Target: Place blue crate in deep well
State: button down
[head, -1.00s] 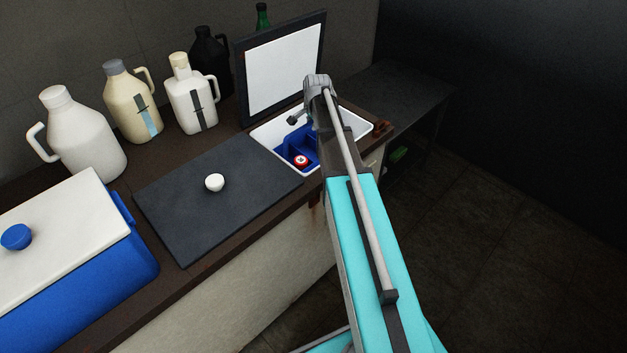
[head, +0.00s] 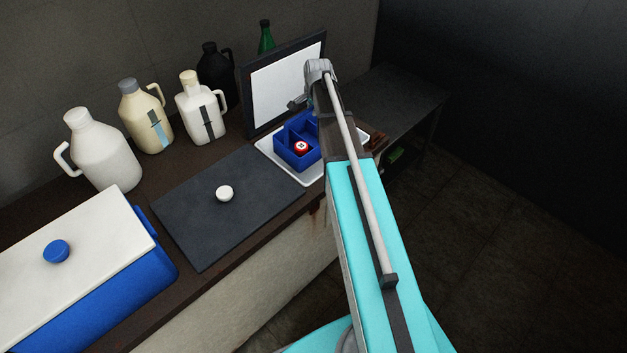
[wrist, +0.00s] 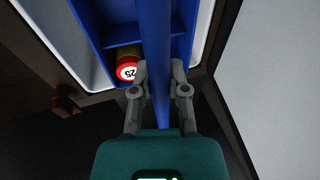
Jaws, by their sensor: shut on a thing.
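The blue crate (head: 283,151) is a divided box over the white-rimmed well (head: 290,175) in the counter. It appears raised above the well's rim in the head view. A red-topped round item (head: 301,148) sits in one compartment; its label reads 25 in the wrist view (wrist: 128,70). My gripper (wrist: 160,72) is shut on the crate's blue central divider in the wrist view. In the head view my arm hides part of the crate and the well's right side. I cannot tell the well's depth.
A dark flat lid with a white knob (head: 224,193) lies left of the well. An upright framed panel (head: 285,82) stands behind it. Several jugs (head: 95,150) line the wall. A blue box with a white top (head: 75,245) stands at front left.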

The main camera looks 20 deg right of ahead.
notch_tip(320, 180, up, 21)
jog(key=p, duration=2)
jog(key=shift+d, duration=0.1)
